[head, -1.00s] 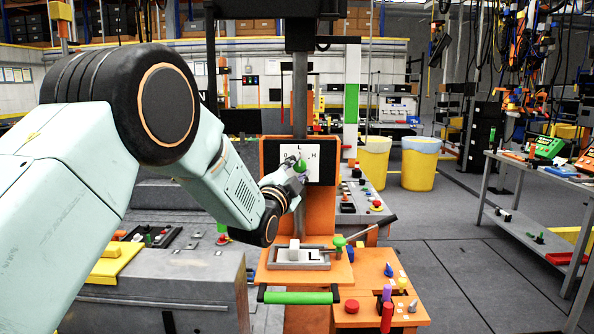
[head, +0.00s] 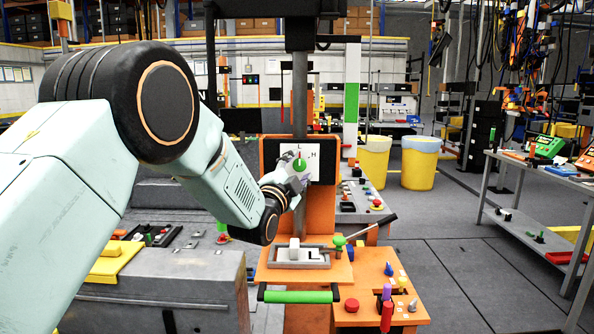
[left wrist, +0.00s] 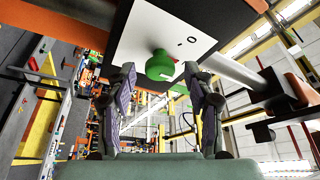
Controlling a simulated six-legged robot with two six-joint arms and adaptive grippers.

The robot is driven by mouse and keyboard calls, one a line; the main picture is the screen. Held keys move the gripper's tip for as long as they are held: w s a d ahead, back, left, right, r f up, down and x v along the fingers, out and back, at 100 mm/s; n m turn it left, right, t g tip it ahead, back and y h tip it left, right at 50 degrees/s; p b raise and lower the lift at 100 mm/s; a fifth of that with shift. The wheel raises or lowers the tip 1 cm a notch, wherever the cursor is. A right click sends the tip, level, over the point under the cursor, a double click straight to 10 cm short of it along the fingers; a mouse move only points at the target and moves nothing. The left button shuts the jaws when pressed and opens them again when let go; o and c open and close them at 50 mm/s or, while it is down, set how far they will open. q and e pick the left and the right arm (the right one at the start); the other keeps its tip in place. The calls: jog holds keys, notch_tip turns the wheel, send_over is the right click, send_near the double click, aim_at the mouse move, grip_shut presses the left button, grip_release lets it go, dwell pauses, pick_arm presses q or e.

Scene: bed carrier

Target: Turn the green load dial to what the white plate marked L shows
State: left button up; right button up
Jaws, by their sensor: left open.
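The green dial (head: 299,165) sits on a white square face (head: 315,172) on the dark panel of an orange post. An H is readable right of the dial; the letter above it is hard to read now. In the left wrist view the dial (left wrist: 160,66) stands out from the white face (left wrist: 150,28), with an O and a small dot beside it. My left gripper (left wrist: 161,82) is open, its fingers on either side of the dial and apart from it.
Below the post is an orange console with a grey tray (head: 273,263), a green-knobbed lever (head: 340,241), a green bar (head: 297,297) and several coloured knobs. A grey bench (head: 170,290) stands left. Open floor (head: 450,270) lies right, before a shelf table.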

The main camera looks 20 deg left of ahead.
pick_arm(q)
jog(key=shift+s, duration=0.1)
jog(key=v, duration=1.1)
jog(key=shift+s, duration=0.4)
jog(key=shift+f, duration=0.1)
